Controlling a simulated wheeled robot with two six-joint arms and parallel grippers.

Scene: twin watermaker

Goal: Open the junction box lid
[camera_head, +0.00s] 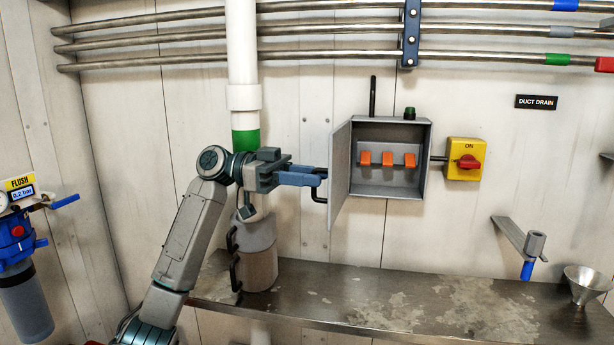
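The grey junction box (388,160) is mounted on the wall. Its lid (341,172) stands swung out to the left on its left edge, and the inside shows. Three orange switches (388,159) sit in a row inside. A black handle (318,194) is on the lid's outer face; its upper part is hidden by my fingers. My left gripper (318,176) is at the lid's left side, its blue-grey fingers closed around the handle. My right gripper is not in view.
A yellow box with a red rotary switch (468,161) sits right of the junction box. A white vertical pipe (242,60) and a grey canister (256,255) stand near my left arm. A metal bench (400,305) runs below, with a funnel (586,280) at right.

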